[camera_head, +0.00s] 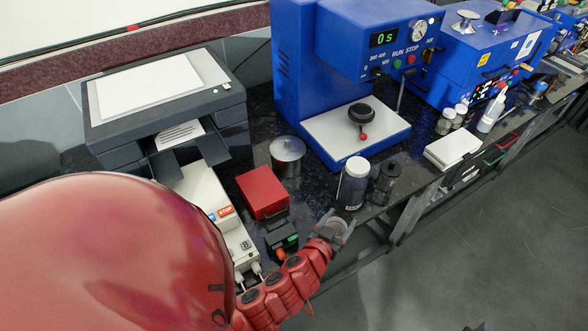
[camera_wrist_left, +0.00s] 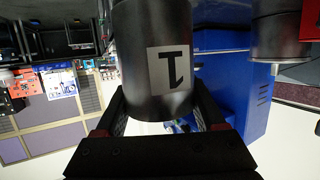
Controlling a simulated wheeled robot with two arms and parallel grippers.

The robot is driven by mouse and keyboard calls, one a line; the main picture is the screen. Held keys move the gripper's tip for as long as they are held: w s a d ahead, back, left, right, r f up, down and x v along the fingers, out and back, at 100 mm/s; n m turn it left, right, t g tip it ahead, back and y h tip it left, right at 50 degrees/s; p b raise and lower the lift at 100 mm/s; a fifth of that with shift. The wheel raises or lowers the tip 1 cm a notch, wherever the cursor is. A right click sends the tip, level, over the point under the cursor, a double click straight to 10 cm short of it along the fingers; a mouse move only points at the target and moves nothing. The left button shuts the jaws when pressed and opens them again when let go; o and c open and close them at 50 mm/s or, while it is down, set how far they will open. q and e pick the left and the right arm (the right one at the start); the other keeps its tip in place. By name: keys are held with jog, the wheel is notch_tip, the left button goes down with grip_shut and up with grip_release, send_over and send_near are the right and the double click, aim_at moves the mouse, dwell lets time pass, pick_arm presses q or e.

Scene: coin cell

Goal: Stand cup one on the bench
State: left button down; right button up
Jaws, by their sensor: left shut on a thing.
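Cup one (camera_wrist_left: 160,55) is a dark grey metal cylinder with a white label marked "1" in the left wrist view. My left gripper (camera_wrist_left: 160,112) is shut on it, with one finger on each side. The label shows upside down in that view, as does the room. In the head view the cup (camera_head: 331,228) is a small grey round shape between the fingers of my left gripper (camera_head: 335,232), near the front edge of the bench (camera_head: 325,195). I cannot tell whether its base touches anything. My right gripper is not in view.
A white-lidded jar (camera_head: 354,184) and a dark jar (camera_head: 384,184) stand just behind the left gripper. A red box (camera_head: 262,192), a metal pot (camera_head: 287,156) and a blue press (camera_head: 300,80) are farther back. A white block (camera_head: 453,149) lies right.

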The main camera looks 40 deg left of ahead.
pick_arm(q)
jog(key=w+a+r+n+g+y+b, duration=0.1)
jog(key=w+a+r+n+y+b, duration=0.15)
jog(key=a, duration=0.35)
jog(key=w+a+r+n+g+y+b, duration=0.1)
jog(key=a+r+n+g+y+b, duration=0.1)
jog(key=a+n+y, duration=0.3)
jog(key=w+a+r+g+y+b, duration=0.1)
jog(key=w+a+r+y+b, duration=0.15)
jog(key=a, duration=0.35)
jog(key=shift+n+h, duration=0.25)
jog(key=shift+h, duration=0.05)
jog(key=f, duration=0.3)
jog(key=f+p, duration=0.1)
jog(key=f, duration=0.5)
jog(key=shift+s+a+f, duration=0.15)
jog(key=shift+a+f, duration=0.05)
jog(key=shift+a, duration=0.15)
jog(key=shift+f, duration=0.1)
jog(key=shift+f, duration=0.2)
grip_release()
jog(key=shift+r, duration=0.1)
